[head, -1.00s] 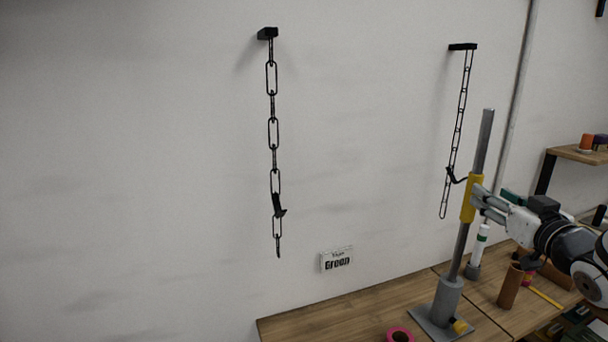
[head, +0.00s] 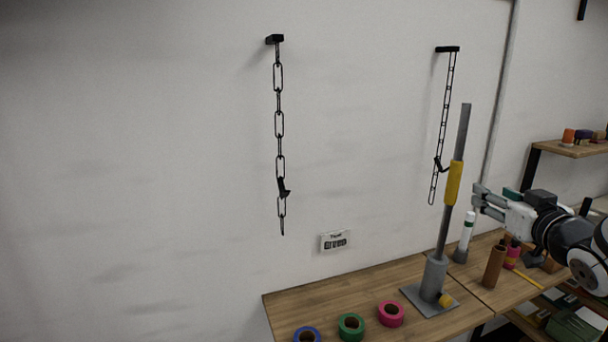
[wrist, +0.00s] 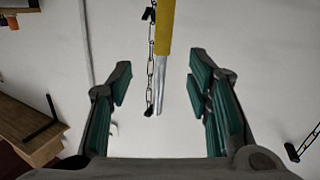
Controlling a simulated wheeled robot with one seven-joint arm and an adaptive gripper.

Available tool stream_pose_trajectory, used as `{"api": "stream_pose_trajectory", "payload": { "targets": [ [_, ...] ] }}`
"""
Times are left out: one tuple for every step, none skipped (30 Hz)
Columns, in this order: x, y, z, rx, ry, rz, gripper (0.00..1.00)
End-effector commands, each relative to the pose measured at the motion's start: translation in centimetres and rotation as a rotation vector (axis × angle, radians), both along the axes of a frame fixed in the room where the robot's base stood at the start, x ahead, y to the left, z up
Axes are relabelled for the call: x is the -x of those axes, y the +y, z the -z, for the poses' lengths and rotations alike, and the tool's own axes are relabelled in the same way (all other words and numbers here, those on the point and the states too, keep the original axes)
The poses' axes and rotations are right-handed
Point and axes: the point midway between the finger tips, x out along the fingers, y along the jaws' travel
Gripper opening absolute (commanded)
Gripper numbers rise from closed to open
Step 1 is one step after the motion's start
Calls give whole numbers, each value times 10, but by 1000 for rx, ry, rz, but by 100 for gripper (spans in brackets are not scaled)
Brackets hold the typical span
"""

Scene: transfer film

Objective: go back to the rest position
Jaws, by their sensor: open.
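My gripper (head: 478,199) is open and empty, to the right of a grey metal post with a yellow sleeve (head: 454,183). A gap shows between the fingertips and the post in the head view. In the wrist view my gripper (wrist: 158,85) has its two green-padded fingers wide apart. The yellow sleeve (wrist: 164,28) and the post's grey end (wrist: 162,85) show between and beyond them. The post stands tilted in a grey base (head: 431,300) on the wooden table (head: 370,290).
Two chains hang on the wall, a thick one (head: 279,125) and a thin one (head: 444,110). Green (head: 351,326), pink (head: 391,313) and blue (head: 307,334) tape rolls lie at the table's front. A white tube (head: 466,232) and brown cylinder (head: 494,266) stand near my arm. A shelf (head: 572,149) is at right.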

Motion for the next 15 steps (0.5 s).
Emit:
{"api": "stream_pose_trajectory", "payload": {
  "targets": [
    [0,3,-2,7,11,6,46],
    [0,4,-3,12,19,13,46],
    [1,6,-4,19,35,23,46],
    [2,7,-4,22,45,32,46],
    [3,8,-5,27,58,40,46],
    [4,10,-6,33,75,52,46],
    [5,12,-7,37,88,62,46],
    [7,14,-7,42,104,71,46],
    [9,16,-9,48,123,85,46],
    [11,18,-10,51,139,95,46],
    [14,21,-11,54,158,106,46],
    [18,24,-12,60,183,121,46],
    [22,28,-13,62,206,133,46],
    [27,32,-15,64,229,145,46],
    [35,38,-16,64,265,162,46]
  ]
}}
